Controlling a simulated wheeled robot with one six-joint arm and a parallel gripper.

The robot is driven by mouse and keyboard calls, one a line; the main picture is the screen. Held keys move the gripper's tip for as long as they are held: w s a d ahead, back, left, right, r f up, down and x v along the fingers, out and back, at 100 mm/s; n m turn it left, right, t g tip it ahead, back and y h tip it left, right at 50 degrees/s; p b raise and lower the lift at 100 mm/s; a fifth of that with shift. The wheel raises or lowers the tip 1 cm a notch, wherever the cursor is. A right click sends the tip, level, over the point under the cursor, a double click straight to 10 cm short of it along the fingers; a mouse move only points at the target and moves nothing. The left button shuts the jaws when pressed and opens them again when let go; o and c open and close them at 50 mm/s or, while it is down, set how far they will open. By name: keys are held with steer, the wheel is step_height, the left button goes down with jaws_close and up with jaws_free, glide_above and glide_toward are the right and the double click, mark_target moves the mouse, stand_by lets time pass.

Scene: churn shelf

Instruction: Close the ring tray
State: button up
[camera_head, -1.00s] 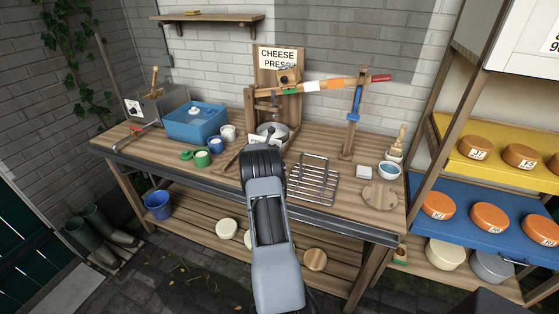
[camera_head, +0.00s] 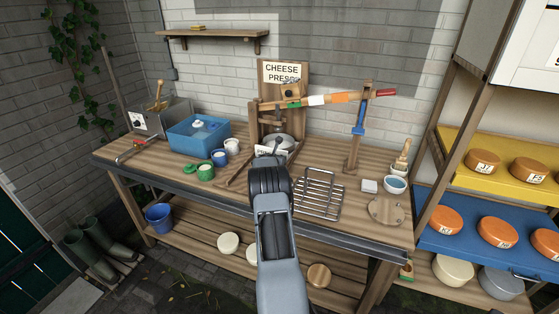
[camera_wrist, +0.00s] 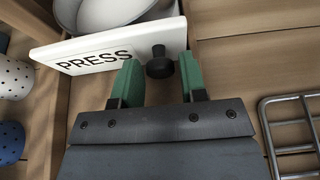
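The ring tray shows in the wrist view as a white front panel (camera_wrist: 110,52) lettered "PRESS", with a black knob (camera_wrist: 160,62) on its face. A pale round vessel (camera_wrist: 110,14) sits behind the panel. My gripper (camera_wrist: 160,75) is open, its two green fingers apart on either side of the knob, with gaps to it. In the head view the panel (camera_head: 268,151) shows at the foot of the wooden cheese press, partly hidden by my arm, below a metal pot (camera_head: 278,142). My fingertips are hidden there. How far out the tray stands is hard to tell.
A wire rack (camera_head: 318,194) lies to the right of my gripper. The press lever (camera_head: 330,98) spans above. A round board (camera_head: 386,210) lies at the bench's right end.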

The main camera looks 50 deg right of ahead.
steer(key=shift+a, duration=0.15)
steer(key=shift+s+a+r, duration=0.1)
steer(key=shift+a, duration=0.2)
steer(key=b+v, duration=0.3)
steer(key=v, duration=1)
steer(key=shift+d+r, duration=0.1)
